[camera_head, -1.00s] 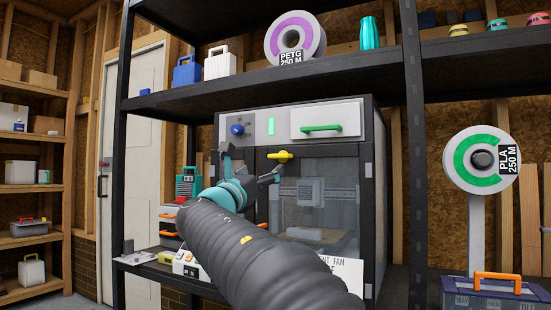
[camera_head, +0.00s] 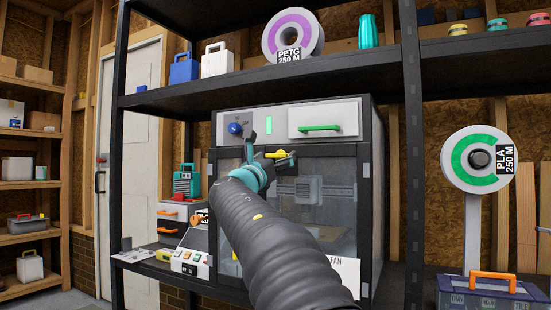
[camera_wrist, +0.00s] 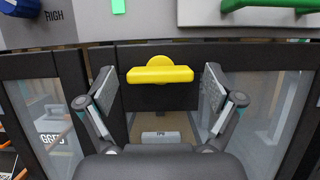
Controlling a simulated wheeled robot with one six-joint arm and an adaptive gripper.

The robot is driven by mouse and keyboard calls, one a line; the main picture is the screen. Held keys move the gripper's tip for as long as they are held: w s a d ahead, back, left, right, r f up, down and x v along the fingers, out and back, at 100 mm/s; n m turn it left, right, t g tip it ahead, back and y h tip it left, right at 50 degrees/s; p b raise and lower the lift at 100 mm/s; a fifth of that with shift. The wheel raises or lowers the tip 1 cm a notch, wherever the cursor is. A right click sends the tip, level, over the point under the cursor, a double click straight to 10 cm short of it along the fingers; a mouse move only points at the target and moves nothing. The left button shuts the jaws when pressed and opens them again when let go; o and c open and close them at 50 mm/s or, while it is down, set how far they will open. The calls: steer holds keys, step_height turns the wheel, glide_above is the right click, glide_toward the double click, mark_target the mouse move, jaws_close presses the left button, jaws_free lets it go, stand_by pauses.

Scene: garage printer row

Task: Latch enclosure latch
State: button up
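The enclosure latch is a yellow handle (camera_head: 281,154) with a round hub at the top middle of the printer enclosure's front. In the wrist view, the yellow latch (camera_wrist: 160,74) lies horizontal, its hub just above the bar. The enclosure (camera_head: 330,200) has clear front doors, which look closed. My gripper (camera_head: 268,152) is in front of the latch and partly covers its surroundings. In the wrist view, my gripper (camera_wrist: 158,88) is open and empty, one finger on each side of the latch and a little below it. No contact is visible.
Above the latch are a blue knob (camera_head: 235,128), a small green display (camera_head: 268,125) and a drawer with a green handle (camera_head: 320,128). A black shelf (camera_head: 345,73) with spools and boxes runs overhead. A white label card (camera_head: 346,275) is at the enclosure's lower right.

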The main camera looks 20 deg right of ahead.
steer(key=c, duration=1)
steer(key=shift+m, duration=0.4)
steer(key=m+g, duration=0.1)
steer(key=m, duration=0.1)
steer(key=m+g+h, duration=0.1)
steer(key=m, duration=0.2)
steer(key=shift+w+a+g+h, duration=0.1)
steer(key=shift+w+g+h, duration=0.05)
steer(key=shift+g+h, duration=0.15)
steer(key=m+g+p, duration=0.1)
steer(key=m, duration=0.2)
steer(key=m+g+p, duration=0.1)
steer(key=m+g, duration=0.1)
steer(key=m, duration=0.1)
steer(key=shift+r, duration=0.2)
steer(key=m+g+p, duration=0.2)
steer(key=m, duration=0.3)
steer(key=shift+r+m+p, duration=0.1)
steer(key=shift+m+p, duration=0.2)
steer(key=shift+p, duration=0.1)
steer(key=m+y+p, duration=0.1)
steer(key=m, duration=0.1)
steer(key=m+g, duration=0.1)
steer(key=m, duration=0.2)
steer(key=shift+g+y+p, duration=0.3)
steer(key=shift+y+p, duration=0.05)
steer(key=shift+y, duration=0.05)
